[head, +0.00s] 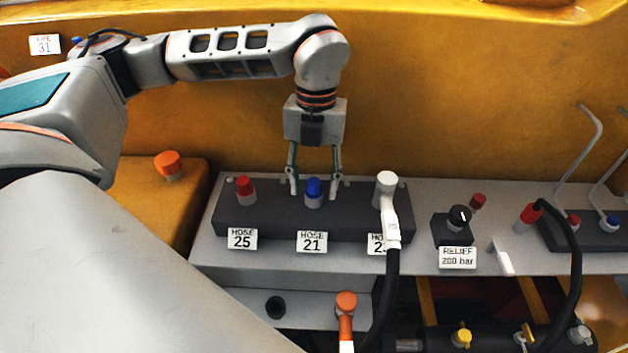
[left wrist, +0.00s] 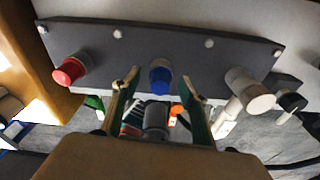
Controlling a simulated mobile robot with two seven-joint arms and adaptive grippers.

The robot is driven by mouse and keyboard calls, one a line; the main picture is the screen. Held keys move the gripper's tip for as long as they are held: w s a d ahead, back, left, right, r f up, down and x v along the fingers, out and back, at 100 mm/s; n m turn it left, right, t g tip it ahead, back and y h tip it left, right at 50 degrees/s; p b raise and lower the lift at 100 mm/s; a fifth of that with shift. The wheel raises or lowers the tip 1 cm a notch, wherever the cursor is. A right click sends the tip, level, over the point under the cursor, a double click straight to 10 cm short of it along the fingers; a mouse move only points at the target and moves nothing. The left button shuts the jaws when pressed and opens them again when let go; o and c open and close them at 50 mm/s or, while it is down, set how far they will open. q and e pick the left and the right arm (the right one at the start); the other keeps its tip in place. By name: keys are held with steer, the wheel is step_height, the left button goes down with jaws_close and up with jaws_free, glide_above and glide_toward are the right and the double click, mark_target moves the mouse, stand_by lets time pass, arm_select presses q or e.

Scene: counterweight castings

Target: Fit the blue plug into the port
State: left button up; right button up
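The blue plug (head: 314,188) has a blue top on a pale collar and stands upright on the dark block (head: 285,226), above the label HOSE 21 (head: 311,242). My left gripper (head: 316,190) points down with its fingers apart, one on each side of the blue plug. In the left wrist view the blue plug (left wrist: 160,78) shows between the two open fingertips of the left gripper (left wrist: 156,82), with gaps on both sides. I cannot tell for certain which fitting is the port; a dark round fitting (head: 276,307) sits on the lower ledge. My right gripper is not in view.
A red plug (head: 244,188) stands left of the blue one, and a white hose connector (head: 389,210) with a black hose stands close on the right. The relief knob (head: 459,216) is farther right. An orange connector (head: 346,305) is below. The yellow wall rises behind.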

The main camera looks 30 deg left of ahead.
arm_select(q)
step_height(320, 180, up, 12)
steer(key=w, duration=0.1)
steer(key=shift+w+a, duration=0.2)
steer(key=shift+a, duration=0.15)
steer(key=shift+f, duration=0.1)
stand_by(0.8)
